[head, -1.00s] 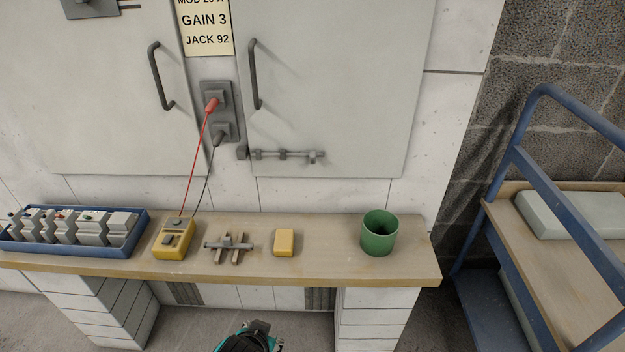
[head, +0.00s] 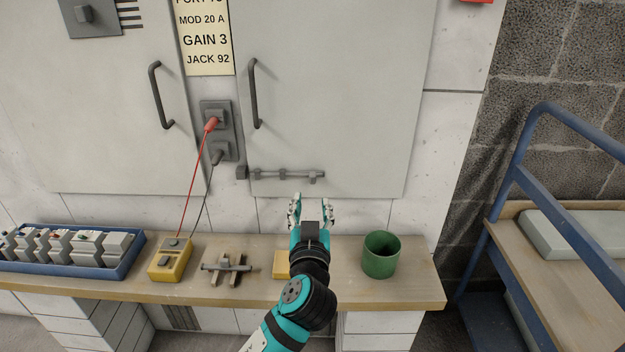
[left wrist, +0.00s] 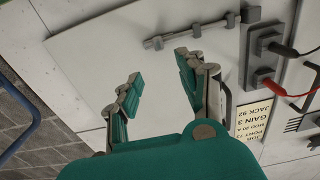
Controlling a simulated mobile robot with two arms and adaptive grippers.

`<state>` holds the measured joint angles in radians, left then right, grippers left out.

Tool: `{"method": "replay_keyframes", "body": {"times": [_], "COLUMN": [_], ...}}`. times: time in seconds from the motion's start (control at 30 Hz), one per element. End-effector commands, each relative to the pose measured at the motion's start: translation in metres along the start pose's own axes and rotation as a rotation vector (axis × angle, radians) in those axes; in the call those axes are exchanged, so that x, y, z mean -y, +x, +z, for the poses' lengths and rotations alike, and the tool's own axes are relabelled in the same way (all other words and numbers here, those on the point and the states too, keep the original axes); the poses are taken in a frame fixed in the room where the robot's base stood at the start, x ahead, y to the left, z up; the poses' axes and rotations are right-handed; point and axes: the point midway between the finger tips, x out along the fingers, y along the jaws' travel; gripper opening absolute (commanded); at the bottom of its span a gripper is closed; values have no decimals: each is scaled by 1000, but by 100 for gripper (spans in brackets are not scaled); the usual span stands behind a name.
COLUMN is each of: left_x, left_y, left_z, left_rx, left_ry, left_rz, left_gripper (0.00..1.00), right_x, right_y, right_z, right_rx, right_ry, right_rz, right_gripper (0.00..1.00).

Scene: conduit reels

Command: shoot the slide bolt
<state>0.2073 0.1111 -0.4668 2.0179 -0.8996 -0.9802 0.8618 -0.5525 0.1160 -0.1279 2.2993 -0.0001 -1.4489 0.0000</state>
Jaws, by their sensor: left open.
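The slide bolt (head: 288,174) is a grey rod in brackets, lying level along the lower left part of the right cabinet door (head: 335,110). Its catch block (head: 241,172) sits at the door's left edge. A small knob shows near the rod's right end. My left gripper (head: 311,203) is open and empty, just below and right of the bolt, apart from it. In the left wrist view the bolt (left wrist: 195,29) lies beyond the open fingertips (left wrist: 156,72), and the picture is turned over. My right gripper is not in view.
A wooden shelf (head: 410,289) below holds a green cup (head: 381,255), a yellow meter (head: 170,260), a yellow block (head: 281,264) partly hidden by my arm, a grey part on supports (head: 228,267) and a blue tray (head: 128,264). Red and black leads run to the wall socket. A blue cart (head: 530,140) stands right.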

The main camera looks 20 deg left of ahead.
Motion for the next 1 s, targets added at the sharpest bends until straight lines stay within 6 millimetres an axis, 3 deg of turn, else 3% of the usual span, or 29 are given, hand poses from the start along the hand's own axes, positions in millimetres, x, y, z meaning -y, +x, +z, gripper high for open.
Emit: {"method": "replay_keyframes", "body": {"times": [0.3, 0.5, 0.93, 1.0], "left_x": [0, 0, 0, 0], "left_y": [69, 96, 105, 105], "left_z": [1, 1, 1, 1], "left_rx": [0, 1, 3, 3], "left_ry": [4, 3, 0, 0], "left_rz": [-1, 0, 1, 1], "left_gripper": [40, 40, 40, 31], "right_x": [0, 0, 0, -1], "right_y": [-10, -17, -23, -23], "right_z": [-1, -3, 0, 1], "right_rx": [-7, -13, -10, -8], "right_ry": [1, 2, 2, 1], "right_rz": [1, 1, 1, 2], "right_gripper": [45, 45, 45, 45]}}
